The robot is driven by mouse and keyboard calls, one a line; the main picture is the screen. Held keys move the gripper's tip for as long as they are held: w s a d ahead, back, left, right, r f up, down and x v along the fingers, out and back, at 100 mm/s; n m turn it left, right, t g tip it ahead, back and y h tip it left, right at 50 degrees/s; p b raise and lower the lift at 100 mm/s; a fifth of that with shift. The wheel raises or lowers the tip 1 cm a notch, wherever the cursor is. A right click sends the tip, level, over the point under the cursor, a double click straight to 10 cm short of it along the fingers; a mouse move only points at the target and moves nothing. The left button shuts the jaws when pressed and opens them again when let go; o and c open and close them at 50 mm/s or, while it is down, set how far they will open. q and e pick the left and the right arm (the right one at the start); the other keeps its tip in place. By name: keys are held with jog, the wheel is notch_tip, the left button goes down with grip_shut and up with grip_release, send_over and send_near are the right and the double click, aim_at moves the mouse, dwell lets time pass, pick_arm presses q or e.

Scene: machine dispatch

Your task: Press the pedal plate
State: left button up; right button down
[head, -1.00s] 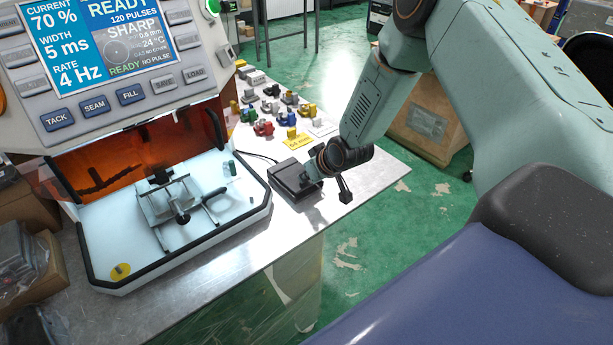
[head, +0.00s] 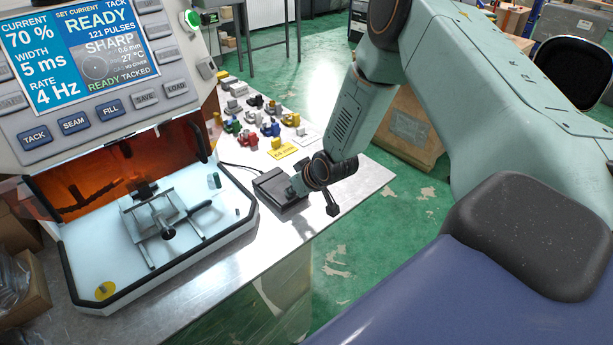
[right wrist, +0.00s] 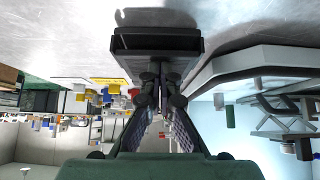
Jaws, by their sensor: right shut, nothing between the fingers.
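The pedal (head: 270,188) is a low black box with a dark plate, lying on the metal table by the welder's right side. In the right wrist view the pedal (right wrist: 155,42) is at top centre. My right gripper (head: 294,187) is shut and empty, its tip over the pedal's right part. In the right wrist view its fingertips (right wrist: 160,78) meet right at the pedal and overlap it. I cannot tell whether they press the plate. The welder's screen (head: 75,45) reads READY, 121 pulses, TACKED. My left gripper is not in view.
The welder's open chamber (head: 150,240) holds a small clamp fixture (head: 155,212). Several coloured parts (head: 245,125) and a yellow card (head: 284,150) lie behind the pedal. The table edge (head: 340,215) is close on the right, with green floor beyond.

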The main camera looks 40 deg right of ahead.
notch_tip(320, 180, up, 3)
jog(key=shift+r+p, duration=0.1)
jog(key=shift+p, duration=0.7)
jog(key=s+f+p+v, duration=0.1)
jog(key=p+v, duration=0.3)
jog(key=v, duration=0.6)
jog(key=shift+s, duration=0.2)
jog(key=shift+w+f, duration=0.1)
jog(key=shift+w, duration=0.05)
jog(key=shift+d, duration=0.1)
